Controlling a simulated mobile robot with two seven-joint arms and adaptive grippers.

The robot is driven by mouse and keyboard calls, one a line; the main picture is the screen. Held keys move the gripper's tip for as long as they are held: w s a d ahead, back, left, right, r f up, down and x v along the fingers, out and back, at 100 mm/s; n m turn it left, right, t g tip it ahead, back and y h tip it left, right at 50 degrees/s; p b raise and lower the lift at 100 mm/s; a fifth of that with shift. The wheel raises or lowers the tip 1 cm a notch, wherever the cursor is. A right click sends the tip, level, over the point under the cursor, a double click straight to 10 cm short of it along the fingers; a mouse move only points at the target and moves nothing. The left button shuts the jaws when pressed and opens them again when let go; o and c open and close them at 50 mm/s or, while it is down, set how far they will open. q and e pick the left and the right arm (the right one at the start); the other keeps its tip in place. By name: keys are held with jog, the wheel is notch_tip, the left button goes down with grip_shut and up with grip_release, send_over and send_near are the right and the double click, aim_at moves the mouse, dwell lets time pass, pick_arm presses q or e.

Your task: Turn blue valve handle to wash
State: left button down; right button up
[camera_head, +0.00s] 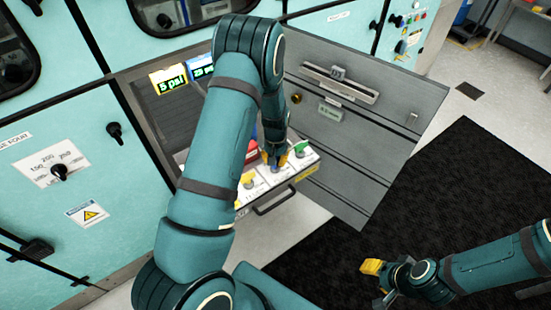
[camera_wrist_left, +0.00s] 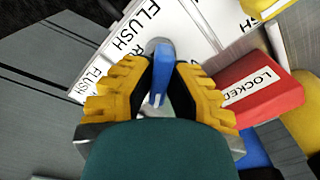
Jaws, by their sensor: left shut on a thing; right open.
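The blue valve handle (camera_wrist_left: 161,72) stands between the two yellow toothed fingers of my left gripper (camera_wrist_left: 160,88) in the left wrist view, and the fingers are shut on it. It sits over a white panel (camera_wrist_left: 118,62) printed with FLUSH labels; no WASH label can be read. In the head view my left gripper (camera_head: 274,158) reaches down to the white valve panel, and its fingers and arm largely hide the handle. My right gripper (camera_head: 374,268) is open and empty above the black mat, away from the panel.
A red block marked LOCKED (camera_wrist_left: 262,86) is close to the right of my left fingers. A yellow handle (camera_head: 249,180) and a green handle (camera_head: 300,148) flank the blue one. An open grey door (camera_head: 350,125) stands behind. A black mat (camera_head: 470,190) covers the floor at right.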

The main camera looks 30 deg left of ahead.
pick_arm(q)
jog(key=n+p, duration=0.1)
jog(key=n, duration=0.5)
jog(key=shift+f+n+p, duration=0.1)
jog(key=shift+n+p, duration=0.5)
jog(key=shift+n, duration=1.5)
jog(key=c, duration=0.9)
grip_release()
jog(key=shift+c, duration=0.2)
notch_tip(320, 180, up, 12)
